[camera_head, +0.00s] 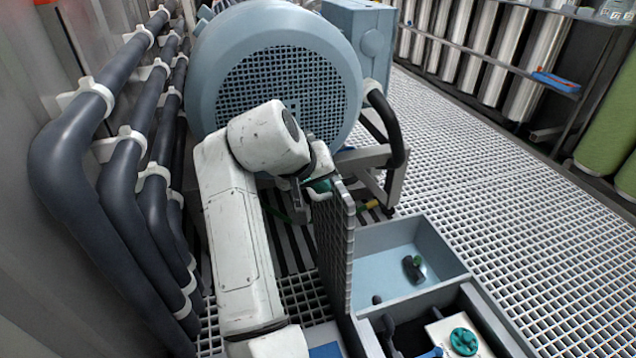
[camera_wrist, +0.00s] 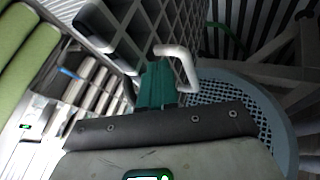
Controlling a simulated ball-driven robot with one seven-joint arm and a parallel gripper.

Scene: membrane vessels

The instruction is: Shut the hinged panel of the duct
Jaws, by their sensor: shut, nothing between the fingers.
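The hinged panel (camera_head: 338,245), a grey lattice plate, stands upright and open along the left side of the duct (camera_head: 440,290). The duct is a light grey floor channel split into compartments. My gripper (camera_head: 318,185) is shut and empty beside the panel's upper left face, near its far end. In the wrist view, the teal fingers (camera_wrist: 155,84) are together, close to a pale bent handle (camera_wrist: 180,62) on the lattice of the panel (camera_wrist: 150,22). I cannot tell whether they touch it. The fingertips are partly hidden in the head view.
One compartment holds a small dark green-tipped object (camera_head: 413,268); the nearer one holds a teal handwheel (camera_head: 464,341). A big blue-grey motor (camera_head: 275,75) stands behind my arm. Dark pipes (camera_head: 75,165) line the left wall. Grating floor (camera_head: 520,215) on the right is clear.

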